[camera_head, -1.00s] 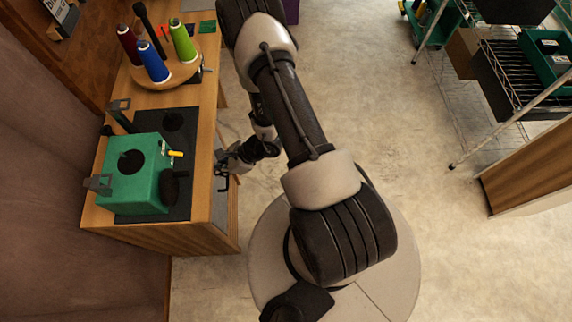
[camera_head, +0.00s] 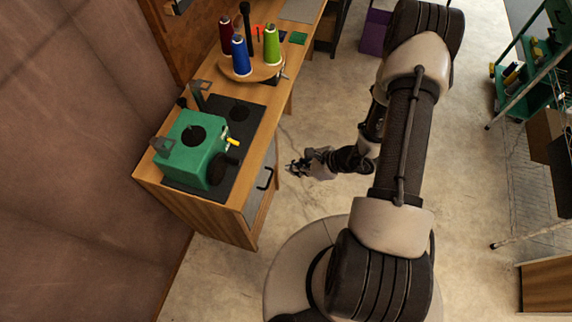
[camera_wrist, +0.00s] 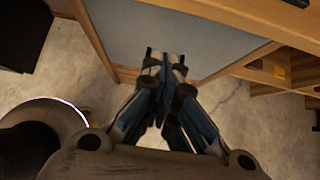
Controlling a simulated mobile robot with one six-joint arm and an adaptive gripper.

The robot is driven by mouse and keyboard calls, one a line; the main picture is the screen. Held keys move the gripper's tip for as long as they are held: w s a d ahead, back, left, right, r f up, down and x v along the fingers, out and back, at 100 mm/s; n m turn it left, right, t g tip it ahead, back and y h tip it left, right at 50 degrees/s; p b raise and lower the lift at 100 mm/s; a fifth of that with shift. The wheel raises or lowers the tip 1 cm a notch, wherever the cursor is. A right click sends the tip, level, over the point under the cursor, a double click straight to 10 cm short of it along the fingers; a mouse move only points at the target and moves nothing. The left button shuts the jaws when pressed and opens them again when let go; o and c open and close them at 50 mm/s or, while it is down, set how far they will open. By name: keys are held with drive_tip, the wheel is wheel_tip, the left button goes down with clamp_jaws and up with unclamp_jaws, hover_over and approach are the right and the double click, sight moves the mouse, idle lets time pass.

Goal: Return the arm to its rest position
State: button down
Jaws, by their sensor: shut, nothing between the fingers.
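My arm reaches up from my base in the head view and bends back down toward the bench. My gripper (camera_head: 294,168) hangs over the floor just right of the wooden bench (camera_head: 221,218), apart from it. In the wrist view my gripper (camera_wrist: 165,62) has its fingertips together with nothing between them. Behind the fingertips is a grey panel (camera_wrist: 150,35) framed in wood.
On the bench are a green machine (camera_head: 190,150) on a dark mat and a round wooden stand (camera_head: 250,72) with red, blue and green thread cones. A black handle (camera_head: 265,178) is on the bench side. A shelf rack (camera_head: 525,75) stands right. Floor between is clear.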

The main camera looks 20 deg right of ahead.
drive_tip(key=shift+s+d+r, duration=0.1)
drive_tip(key=shift+d+r, duration=0.05)
drive_tip(key=shift+r, duration=0.1)
drive_tip(key=a+r+n+g, duration=0.1)
drive_tip(key=a+r+n, duration=0.25)
drive_tip(key=r, duration=0.45)
drive_tip(key=a+r+n+g, duration=0.1)
drive_tip(key=a+r+n, duration=0.1)
drive_tip(key=r+n, duration=0.4)
drive_tip(key=a+r+n+g, duration=0.1)
drive_tip(key=a+r+n, duration=0.15)
drive_tip(key=r, duration=0.65)
drive_tip(key=s+d+r+n+t+h, duration=0.1)
drive_tip(key=s+d+r+n+h, duration=0.1)
drive_tip(key=s+r+n, duration=0.4)
drive_tip(key=s+d+r+n+t+h, duration=0.1)
drive_tip(key=s+d+r+n+h, duration=0.2)
drive_tip(key=r, duration=0.7)
drive_tip(key=s+n+h, duration=0.2)
drive_tip(key=s+n, duration=0.2)
drive_tip(key=s, duration=0.1)
drive_tip(key=shift+s+r, duration=0.15)
drive_tip(key=shift+s, duration=0.25)
